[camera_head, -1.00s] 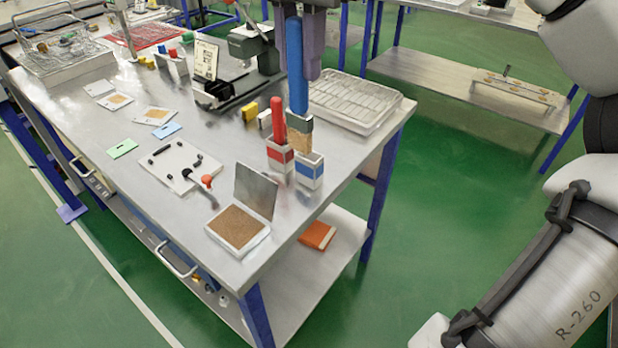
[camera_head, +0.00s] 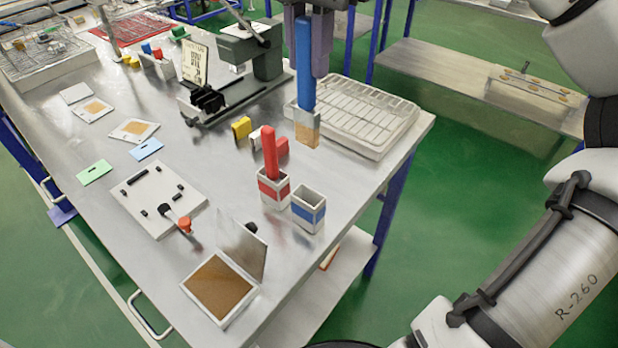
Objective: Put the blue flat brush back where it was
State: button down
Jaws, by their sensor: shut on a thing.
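The blue flat brush (camera_head: 305,70) hangs upright with its tan bristles down. My gripper (camera_head: 307,60), at the top of the head view, is shut on its blue handle. A small white holder with a blue band (camera_head: 309,212) stands on the bench, its opening showing empty. The bristle end appears above the holder in the picture, with a clear gap; whether it is straight over the opening or farther back, I cannot tell. Beside it on the left, a red brush (camera_head: 269,152) stands in a white holder with a red band (camera_head: 273,192).
Yellow (camera_head: 241,128) and red blocks stand behind the red holder. A hinged box with a brown pad (camera_head: 218,287) sits in front, its lid raised. A white board (camera_head: 160,203) with black pieces lies at left.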

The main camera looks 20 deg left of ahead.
aim_at(309, 96)
notch_tip(309, 96, down, 18)
jog(key=b, duration=0.1)
jog(key=shift+b, duration=0.4)
jog(key=shift+f, duration=0.1)
jog(key=c, duration=1.3)
grip_release()
notch_tip(309, 96, up, 12)
jog(key=shift+r+p, duration=0.15)
jog(key=shift+p, duration=0.25)
